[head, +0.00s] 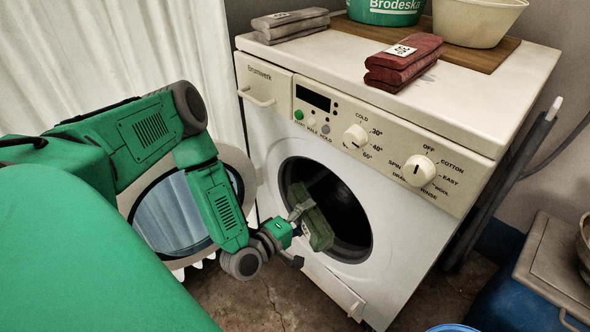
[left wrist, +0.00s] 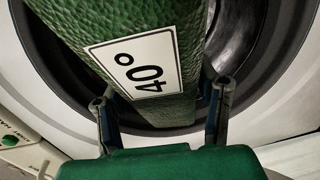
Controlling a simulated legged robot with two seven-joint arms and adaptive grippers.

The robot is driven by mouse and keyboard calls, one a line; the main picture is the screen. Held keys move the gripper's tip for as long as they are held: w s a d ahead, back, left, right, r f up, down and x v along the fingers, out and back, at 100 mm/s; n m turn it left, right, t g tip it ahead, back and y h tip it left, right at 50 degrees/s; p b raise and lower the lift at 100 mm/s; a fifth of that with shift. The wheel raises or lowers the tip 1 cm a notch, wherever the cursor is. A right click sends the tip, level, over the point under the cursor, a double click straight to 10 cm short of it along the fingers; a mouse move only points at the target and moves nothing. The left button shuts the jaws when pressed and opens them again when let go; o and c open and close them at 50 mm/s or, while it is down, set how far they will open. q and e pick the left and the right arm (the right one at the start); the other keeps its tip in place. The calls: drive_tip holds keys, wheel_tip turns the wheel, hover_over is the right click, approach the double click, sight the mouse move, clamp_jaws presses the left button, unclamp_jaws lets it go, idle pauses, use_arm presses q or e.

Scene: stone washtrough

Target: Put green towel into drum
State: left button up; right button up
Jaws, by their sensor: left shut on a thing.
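The green towel (head: 318,226) is folded and held by my left gripper (head: 300,232) at the mouth of the drum. In the left wrist view the towel (left wrist: 135,45) carries a white label reading 40° and sits between the two fingers of my left gripper (left wrist: 163,105). The dark drum (head: 345,215) of the white washing machine is open. The drum's metal inside (left wrist: 232,35) shows beside the towel in the left wrist view. The round door (head: 175,215) is swung open to the left, behind my left arm. My right gripper is not in view.
On top of the washer (head: 350,70) lie grey towels (head: 290,22) and a red towel (head: 403,62). A green tub (head: 384,12) and a cream basin (head: 478,20) stand on a wooden board.

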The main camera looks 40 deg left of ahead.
use_arm(q)
drive_tip(key=w+d+f+b, duration=0.1)
drive_tip(key=w+f, duration=0.1)
drive_tip(key=w, duration=1.1)
drive_tip(key=w+d+f+b, duration=0.1)
drive_tip(key=w+f+b, duration=0.1)
drive_tip(key=w, duration=1.1)
drive_tip(key=shift+w, duration=0.25)
drive_tip(key=o, duration=1.3)
drive_tip(key=shift+o, duration=0.2)
drive_tip(key=s+r, duration=0.1)
drive_tip(key=s, duration=1.1)
drive_tip(key=shift+a, duration=0.45)
drive_tip(key=shift+r, duration=0.1)
